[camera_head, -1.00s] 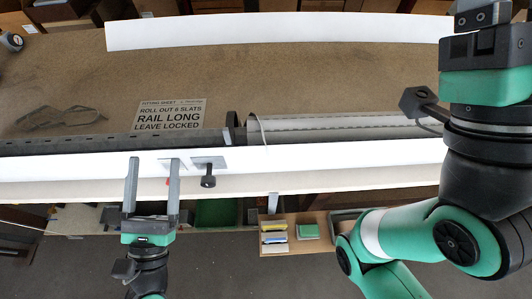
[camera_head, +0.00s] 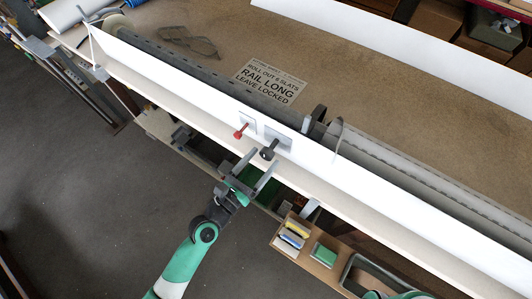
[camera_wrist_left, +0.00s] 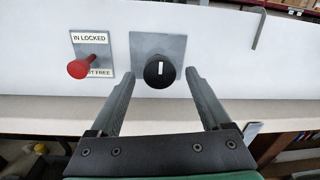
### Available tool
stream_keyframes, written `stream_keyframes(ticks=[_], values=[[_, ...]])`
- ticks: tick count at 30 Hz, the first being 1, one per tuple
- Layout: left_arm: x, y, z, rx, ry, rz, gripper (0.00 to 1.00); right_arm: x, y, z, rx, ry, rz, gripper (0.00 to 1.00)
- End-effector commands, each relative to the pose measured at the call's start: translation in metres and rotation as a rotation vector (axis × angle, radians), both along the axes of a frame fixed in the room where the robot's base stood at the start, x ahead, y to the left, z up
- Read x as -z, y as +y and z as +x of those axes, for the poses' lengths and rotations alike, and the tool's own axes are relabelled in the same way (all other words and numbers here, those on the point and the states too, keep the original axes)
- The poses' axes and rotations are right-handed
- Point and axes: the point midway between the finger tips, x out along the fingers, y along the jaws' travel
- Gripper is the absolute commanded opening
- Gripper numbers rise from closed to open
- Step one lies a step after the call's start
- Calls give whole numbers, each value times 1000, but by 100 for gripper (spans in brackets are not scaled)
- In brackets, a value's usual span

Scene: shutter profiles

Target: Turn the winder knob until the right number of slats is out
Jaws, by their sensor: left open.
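The black winder knob (camera_head: 268,153) sits on a grey plate on the long white panel (camera_head: 360,180). In the left wrist view the knob (camera_wrist_left: 159,71) has an upright white mark. My left gripper (camera_head: 266,168) is open in front of it. In the wrist view its two fingers (camera_wrist_left: 159,82) stand either side of the knob, with gaps; I cannot tell how deep they reach. A red lock pin (camera_wrist_left: 79,68) is left of the knob, on a plate reading "IN LOCKED" above and partly hidden "FREE" below. The ribbed grey profile (camera_head: 420,193) lies behind the panel. My right gripper is out of view.
A sign (camera_head: 270,82) on the brown bench reads "ROLL OUT", a number, "SLATS, RAIL LONG, LEAVE LOCKED". A pale ledge (camera_head: 330,205) runs below the panel. The lower left floor is open.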

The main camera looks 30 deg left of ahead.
Motion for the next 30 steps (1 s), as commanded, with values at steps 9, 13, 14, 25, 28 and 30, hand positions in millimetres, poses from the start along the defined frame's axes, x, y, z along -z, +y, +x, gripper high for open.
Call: stream_keyframes(ticks=[9, 13, 14, 25, 28, 30], values=[[0, -4, 24, -1, 0, 0, 81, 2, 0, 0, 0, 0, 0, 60], [0, -4, 23, -1, 0, 0, 81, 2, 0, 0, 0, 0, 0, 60], [0, -4, 23, -1, 0, 0, 79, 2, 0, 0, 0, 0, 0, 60], [1, -4, 23, -1, 0, 0, 13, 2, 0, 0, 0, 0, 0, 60], [0, -4, 23, -1, 0, 0, 0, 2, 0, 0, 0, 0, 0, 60], [0, -4, 23, -1, 0, 1, 0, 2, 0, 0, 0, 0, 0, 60]])
